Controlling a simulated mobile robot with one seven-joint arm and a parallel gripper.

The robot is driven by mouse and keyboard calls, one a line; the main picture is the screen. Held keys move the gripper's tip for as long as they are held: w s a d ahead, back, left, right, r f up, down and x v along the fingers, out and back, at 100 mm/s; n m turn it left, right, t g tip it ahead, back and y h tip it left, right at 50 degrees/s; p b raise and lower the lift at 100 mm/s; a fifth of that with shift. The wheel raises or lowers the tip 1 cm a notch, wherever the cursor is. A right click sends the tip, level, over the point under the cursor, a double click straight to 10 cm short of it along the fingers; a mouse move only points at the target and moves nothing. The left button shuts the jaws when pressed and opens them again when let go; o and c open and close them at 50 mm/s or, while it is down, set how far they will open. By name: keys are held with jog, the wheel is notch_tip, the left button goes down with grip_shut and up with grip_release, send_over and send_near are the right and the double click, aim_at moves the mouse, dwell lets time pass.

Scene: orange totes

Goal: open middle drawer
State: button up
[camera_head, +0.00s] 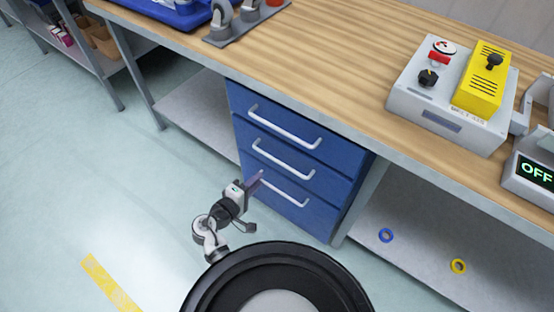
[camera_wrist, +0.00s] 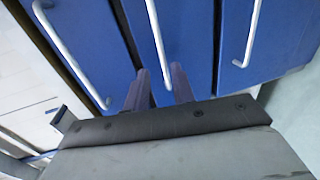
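The blue drawer cabinet (camera_head: 236,104) under the workbench has three stacked drawers with white bar handles, and all look closed. The middle drawer (camera_head: 318,176) has its handle (camera_head: 283,160) across its front; this handle also shows in the wrist view (camera_wrist: 156,40) between the other two. My gripper (camera_head: 257,180) is in front of the cabinet near the drawers' left side. In the wrist view its two dark fingers (camera_wrist: 159,84) are apart, with the lower end of the middle handle in line between them. Whether they touch it cannot be told.
The wooden workbench (camera_head: 330,55) overhangs the cabinet. A grey control box (camera_head: 440,95) with a yellow cover stands on it. A lower shelf (camera_head: 410,262) at right holds a blue ring (camera_head: 386,235) and a yellow ring (camera_head: 458,266). The floor (camera_head: 110,190) at left is clear.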

aim_at(278, 161)
jog(key=p+x, duration=0.1)
jog(key=x, duration=1.1)
jog(key=shift+p, duration=0.35)
grip_shut()
